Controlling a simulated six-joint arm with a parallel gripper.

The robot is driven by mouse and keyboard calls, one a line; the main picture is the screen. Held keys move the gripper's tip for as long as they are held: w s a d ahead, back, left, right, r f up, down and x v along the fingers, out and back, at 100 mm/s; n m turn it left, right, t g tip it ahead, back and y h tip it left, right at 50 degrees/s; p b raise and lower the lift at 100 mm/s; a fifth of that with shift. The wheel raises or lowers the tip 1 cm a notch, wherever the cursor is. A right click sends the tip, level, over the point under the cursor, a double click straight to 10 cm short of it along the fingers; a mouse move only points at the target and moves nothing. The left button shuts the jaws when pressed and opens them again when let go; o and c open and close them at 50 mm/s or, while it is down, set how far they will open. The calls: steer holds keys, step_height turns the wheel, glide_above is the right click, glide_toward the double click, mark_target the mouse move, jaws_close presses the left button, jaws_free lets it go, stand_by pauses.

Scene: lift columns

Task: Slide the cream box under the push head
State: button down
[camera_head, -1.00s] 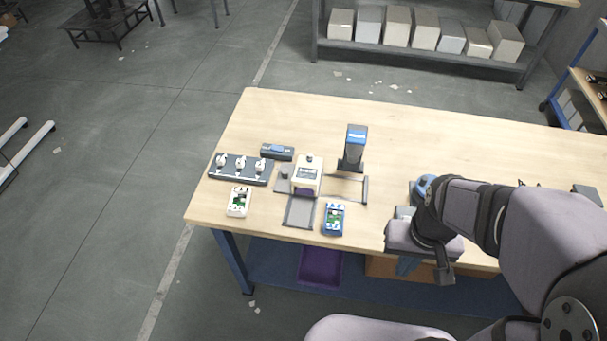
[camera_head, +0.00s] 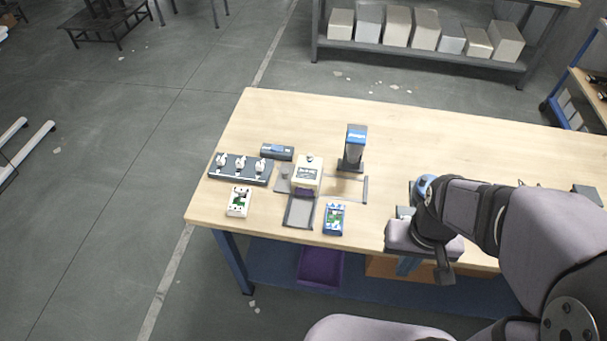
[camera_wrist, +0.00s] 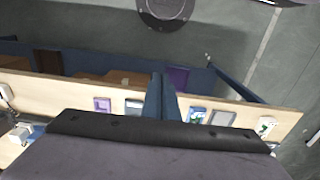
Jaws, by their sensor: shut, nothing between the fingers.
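A small cream box (camera_head: 238,202) with a green board in its top lies at the table's left front; it also shows in the wrist view (camera_wrist: 266,124). A larger cream unit (camera_head: 307,174) with a knob stands to its right, behind a grey plate. A dark column (camera_head: 354,150) with a blue top stands behind a thin metal frame. I cannot tell which part is the push head. My gripper (camera_head: 406,266) is at the table's front edge, far right of the cream box, mostly hidden by my wrist. In the wrist view its blue fingers (camera_wrist: 161,92) are together and empty.
A blue box (camera_head: 333,219) lies right of the grey plate (camera_head: 299,211). A dark rack (camera_head: 241,168) with white knobs and a dark block (camera_head: 277,152) lie behind the cream box. The table (camera_head: 440,135) is clear at the back right. A purple bin (camera_head: 320,267) is below.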

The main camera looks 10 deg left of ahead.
steer(key=w+a+f+n+t, duration=0.1)
steer(key=w+a, duration=0.6)
steer(key=w, duration=0.2)
steer(key=w+a+f+n+t, duration=0.1)
steer(key=w+a+n, duration=0.1)
steer(key=w+a, duration=0.5)
steer(key=w+a+n+t+y, duration=0.1)
steer(key=w+a, duration=0.7)
steer(key=w, duration=0.3)
steer(key=shift+w+f+p, duration=0.15)
steer(key=shift+f+p, duration=0.25)
steer(key=w+a+f+n, duration=0.1)
steer(key=a+f, duration=0.1)
steer(key=a, duration=0.4)
steer(key=w+a+f+n+t+y, duration=0.1)
steer(key=w+a+f, duration=0.1)
steer(key=a, duration=0.5)
steer(key=shift+w+a+f, duration=0.2)
steer(key=shift+w, duration=0.1)
steer(key=shift+f, duration=0.1)
